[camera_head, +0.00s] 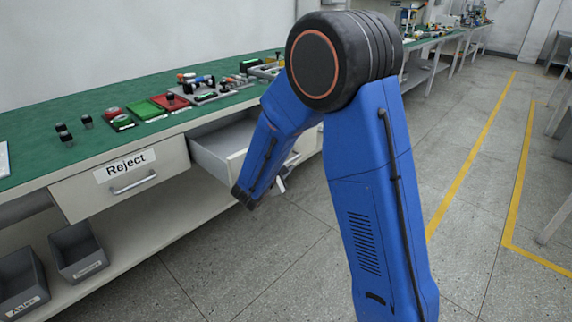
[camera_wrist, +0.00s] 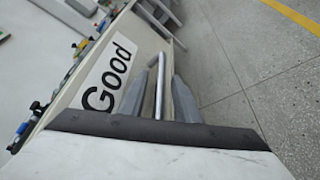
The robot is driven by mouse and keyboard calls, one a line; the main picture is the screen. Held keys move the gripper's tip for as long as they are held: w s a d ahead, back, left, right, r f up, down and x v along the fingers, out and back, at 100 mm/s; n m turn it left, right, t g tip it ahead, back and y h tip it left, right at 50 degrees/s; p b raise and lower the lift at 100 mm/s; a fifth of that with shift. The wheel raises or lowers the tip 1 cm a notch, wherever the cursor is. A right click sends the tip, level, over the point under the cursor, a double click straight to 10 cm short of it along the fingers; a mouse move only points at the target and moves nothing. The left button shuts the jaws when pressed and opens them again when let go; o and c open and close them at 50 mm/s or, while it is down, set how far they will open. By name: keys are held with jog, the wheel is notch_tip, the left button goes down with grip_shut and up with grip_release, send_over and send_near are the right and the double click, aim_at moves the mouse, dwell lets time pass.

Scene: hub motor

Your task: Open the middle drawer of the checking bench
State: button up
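The checking bench (camera_head: 60,155) has a green top and runs along the wall at left. Its middle drawer (camera_head: 222,158) is pulled well out and its pale inside shows from above. In the wrist view the drawer front (camera_wrist: 130,38) carries a "Good" label. Its bar handle (camera_wrist: 159,85) lies between the two fingers of my gripper (camera_wrist: 163,92), which look closed around it. In the head view my blue arm hides part of the drawer front and most of the gripper.
The shut "Reject" drawer (camera_head: 120,185) is to the left. Grey bins (camera_head: 78,250) stand on the shelf below. Small parts and a red tray (camera_head: 170,102) lie on the bench top. The floor (camera_head: 290,265) in front is clear, with yellow lines at right.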

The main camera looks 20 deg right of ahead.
jog(key=v, duration=1.7)
jog(key=shift+s, duration=0.15)
jog(key=shift+r, duration=0.15)
jog(key=s+d+r+m+g+y, duration=0.25)
jog(key=s+d+m+g, duration=0.65)
jog(key=s+d, duration=0.8)
jog(key=s+a+r+m+t+y, duration=0.2)
jog(key=s+m+y, duration=0.5)
jog(key=s, duration=0.6)
jog(key=shift+s+r+y, duration=0.25)
jog(key=shift+r+y, duration=0.1)
jog(key=shift+r, duration=0.4)
